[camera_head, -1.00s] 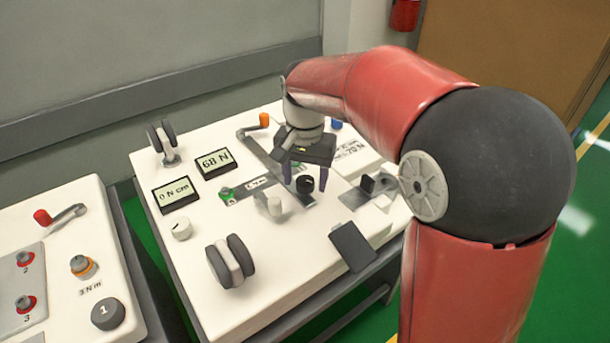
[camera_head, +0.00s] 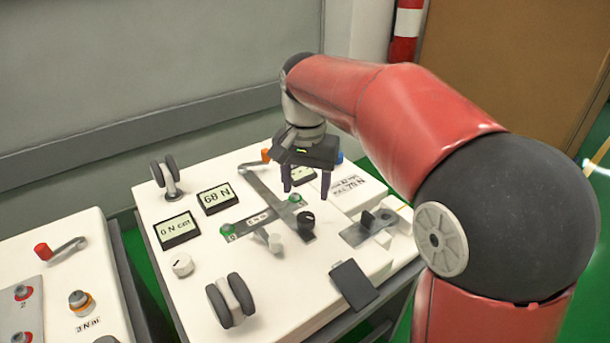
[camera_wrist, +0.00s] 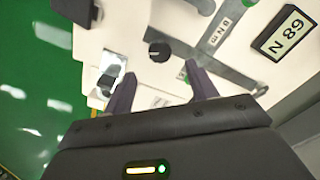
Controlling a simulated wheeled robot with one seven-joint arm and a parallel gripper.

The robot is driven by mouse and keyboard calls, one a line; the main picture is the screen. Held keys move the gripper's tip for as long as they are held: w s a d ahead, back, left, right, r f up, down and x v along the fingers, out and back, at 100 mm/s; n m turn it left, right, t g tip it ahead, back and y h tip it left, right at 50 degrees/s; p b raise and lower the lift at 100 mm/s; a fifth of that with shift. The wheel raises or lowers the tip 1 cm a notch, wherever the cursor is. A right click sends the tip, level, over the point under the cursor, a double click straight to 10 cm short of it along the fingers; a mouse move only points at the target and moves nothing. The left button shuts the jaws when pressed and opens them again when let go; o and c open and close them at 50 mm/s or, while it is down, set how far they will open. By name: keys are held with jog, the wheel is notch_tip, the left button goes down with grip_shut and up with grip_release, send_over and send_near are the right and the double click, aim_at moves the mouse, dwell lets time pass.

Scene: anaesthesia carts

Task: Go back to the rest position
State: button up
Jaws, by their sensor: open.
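My gripper (camera_head: 306,184) is open and empty above the white cart top (camera_head: 200,262), its two dark fingers pointing down. In the head view the fingers appear over the panel just behind a black knob (camera_head: 306,222). In the wrist view the gripper (camera_wrist: 160,92) shows its two purple-grey fingers spread apart, with nothing between them but the panel. The black knob (camera_wrist: 159,52) lies beyond the fingertips there. My red arm reaches in from the right and hides part of the cart's right side.
The cart top carries a display reading 68 N (camera_head: 217,198), a second display (camera_head: 177,230), a white knob (camera_head: 181,265), dark twin wheels (camera_head: 230,300) and a black flap (camera_head: 353,285). A second cart (camera_head: 75,262) stands at the left. A grey wall rail (camera_head: 120,140) runs behind. Green floor shows at right.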

jog(key=s+d+f+n+t, duration=0.1)
jog(key=s+d+t, duration=0.1)
jog(key=s+d, duration=0.5)
jog(key=s+d+f+n+t, duration=0.2)
jog(key=s+d, duration=0.4)
jog(key=s, duration=0.7)
jog(key=shift+d+f+n+t, duration=0.3)
jog(key=shift+d+t, duration=0.05)
jog(key=shift+t, duration=0.45)
